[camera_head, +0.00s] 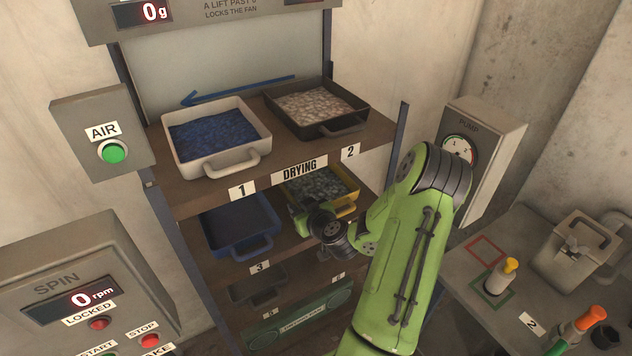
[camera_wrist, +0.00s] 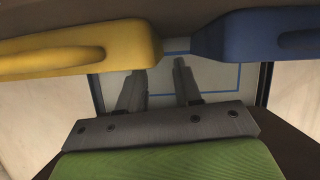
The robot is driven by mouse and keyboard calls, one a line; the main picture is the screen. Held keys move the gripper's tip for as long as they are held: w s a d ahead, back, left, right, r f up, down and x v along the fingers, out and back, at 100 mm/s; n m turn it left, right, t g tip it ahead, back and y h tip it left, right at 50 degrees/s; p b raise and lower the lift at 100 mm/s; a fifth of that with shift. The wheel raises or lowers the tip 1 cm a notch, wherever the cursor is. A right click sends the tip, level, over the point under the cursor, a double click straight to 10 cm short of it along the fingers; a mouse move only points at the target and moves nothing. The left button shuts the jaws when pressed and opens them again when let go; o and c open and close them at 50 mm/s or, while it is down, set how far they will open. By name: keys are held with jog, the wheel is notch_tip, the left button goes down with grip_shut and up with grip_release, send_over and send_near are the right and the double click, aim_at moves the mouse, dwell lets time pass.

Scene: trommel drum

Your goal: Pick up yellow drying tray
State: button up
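The yellow drying tray (camera_head: 346,209) holds pale flakes and sits on the middle shelf, right side. My green hand and wrist cover its front left part in the head view. In the wrist view the yellow tray (camera_wrist: 80,58) spans the upper left, with a rounded end near the middle. My gripper (camera_wrist: 158,78) has its two dark fingers apart with nothing between them. The left fingertip is close to the tray's yellow end; I cannot tell whether they touch.
A blue tray (camera_head: 240,226) sits left of the yellow one and also shows in the wrist view (camera_wrist: 265,38). A white tray (camera_head: 215,153) and a dark tray (camera_head: 318,122) stand on the shelf above. A pump box (camera_head: 497,150) is at right.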

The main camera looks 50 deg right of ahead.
aim_at(295, 201)
jog(key=p+x, duration=0.3)
jog(key=x, duration=0.1)
jog(key=shift+d+r, duration=0.15)
jog(key=shift+r, duration=0.05)
jog(key=shift+w+d+f, duration=0.15)
jog(key=shift+w+f, duration=0.15)
jog(key=shift+f, duration=0.05)
jog(key=shift+s, duration=0.1)
grip_shut()
